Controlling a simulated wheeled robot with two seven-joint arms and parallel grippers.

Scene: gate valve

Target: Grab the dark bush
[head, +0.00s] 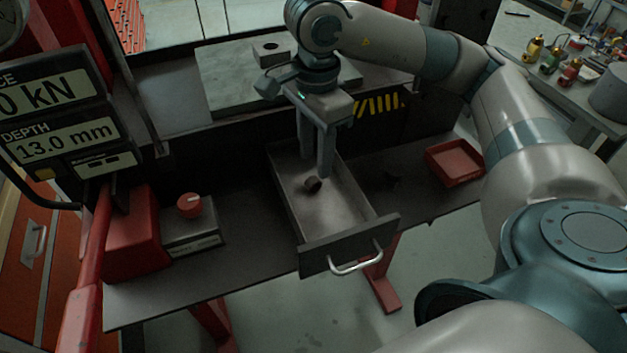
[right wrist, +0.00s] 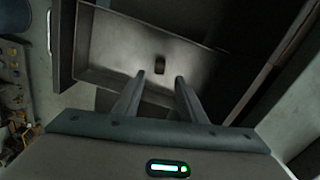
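The dark bush (head: 312,184) is a small dark ring-like piece lying on the floor of the open drawer (head: 345,215). In the right wrist view the bush (right wrist: 159,65) lies beyond the fingertips, between their lines. My right gripper (head: 316,158) is open and empty, pointing down over the drawer close to the bush. Its two fingers also show apart in the right wrist view (right wrist: 160,80). The fingers do not appear to touch the bush. My left gripper is not in view.
The drawer's front has a silver handle (head: 357,262). A red tray (head: 455,162) stands to the right. A control box with a red knob (head: 190,206) and a force and depth display (head: 60,120) are at left. The drawer walls rise around the bush.

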